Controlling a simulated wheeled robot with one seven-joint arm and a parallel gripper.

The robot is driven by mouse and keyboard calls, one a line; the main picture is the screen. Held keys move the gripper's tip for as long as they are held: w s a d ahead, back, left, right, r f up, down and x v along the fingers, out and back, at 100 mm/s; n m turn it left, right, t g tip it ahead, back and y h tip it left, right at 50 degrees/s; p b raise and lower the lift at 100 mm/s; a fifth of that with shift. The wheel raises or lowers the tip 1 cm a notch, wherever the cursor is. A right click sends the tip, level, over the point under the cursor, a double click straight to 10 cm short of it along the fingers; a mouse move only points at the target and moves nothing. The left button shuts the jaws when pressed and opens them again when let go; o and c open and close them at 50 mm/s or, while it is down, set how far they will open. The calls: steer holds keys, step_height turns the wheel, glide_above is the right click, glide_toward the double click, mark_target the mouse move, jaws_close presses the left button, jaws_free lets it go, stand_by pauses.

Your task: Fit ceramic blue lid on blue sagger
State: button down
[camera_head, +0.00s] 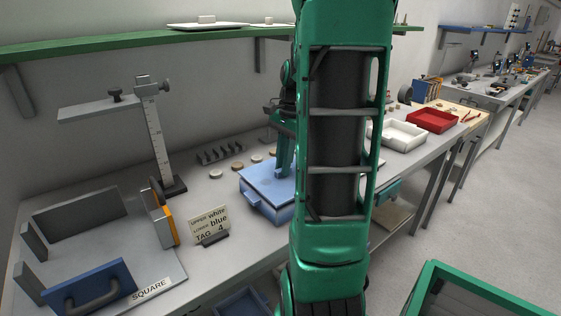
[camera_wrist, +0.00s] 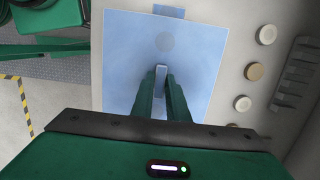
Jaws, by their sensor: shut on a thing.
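The blue lid (camera_wrist: 196,62) is a flat, light blue square plate with a small upright handle. In the wrist view my gripper (camera_wrist: 161,82) is shut on that handle, and the lid spreads out below the fingers. In the head view the lid (camera_head: 262,177) lies over the top of the blue sagger (camera_head: 257,201), a box on the bench with a small tab on its side. I cannot tell whether the lid is fully seated. My arm hides the right part of both, and the fingers are only partly seen there.
A sign (camera_head: 209,224) reading upper white, lower blue, tag 4 stands left of the sagger. A height gauge (camera_head: 155,130) stands behind it. Round discs (camera_wrist: 256,71) and a dark rack (camera_wrist: 297,75) lie beside the lid. White (camera_head: 398,134) and red (camera_head: 433,121) trays are farther right.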

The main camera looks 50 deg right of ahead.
steer(key=shift+f, duration=0.65)
stand_by(0.6)
steer(key=c, duration=1.6)
jaws_free()
steer(key=shift+c, duration=0.2)
step_height(320, 180, up, 11)
steer(key=d, duration=0.1)
steer(key=shift+s+d+f, duration=0.15)
steer(key=shift+d+f, duration=0.05)
steer(key=shift+d, duration=0.1)
